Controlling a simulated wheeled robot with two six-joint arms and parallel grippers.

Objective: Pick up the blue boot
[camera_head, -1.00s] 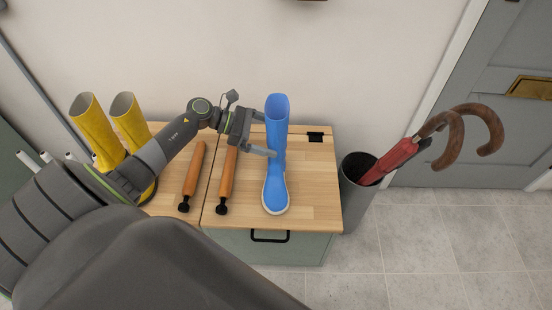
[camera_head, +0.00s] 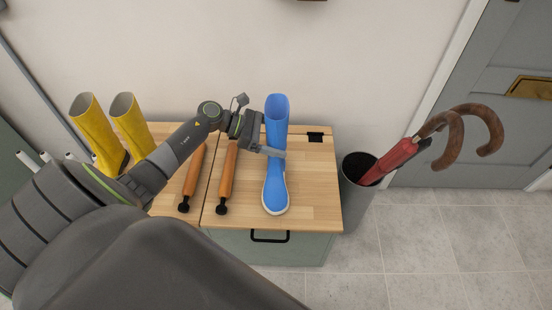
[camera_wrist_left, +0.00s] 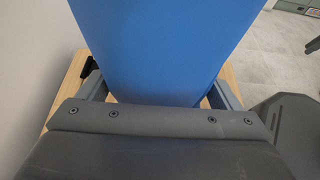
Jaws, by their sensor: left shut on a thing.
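The blue boot (camera_head: 276,180) stands upright on the wooden top of the cabinet (camera_head: 318,190), its toe toward the front edge. My left gripper (camera_head: 272,135) reaches it from the left and is shut on its shaft, with one finger across the near side. In the left wrist view the blue boot (camera_wrist_left: 165,45) fills the middle between the two fingers of my left gripper (camera_wrist_left: 160,98). The sole appears to rest on the top. My right gripper is not in view.
Two orange-brown handled objects (camera_head: 228,175) (camera_head: 193,178) lie left of the boot. A pair of yellow boots (camera_head: 97,135) stands at the back left. A grey bin (camera_head: 357,192) with a red umbrella (camera_head: 400,155) stands right of the cabinet. A wall is close behind.

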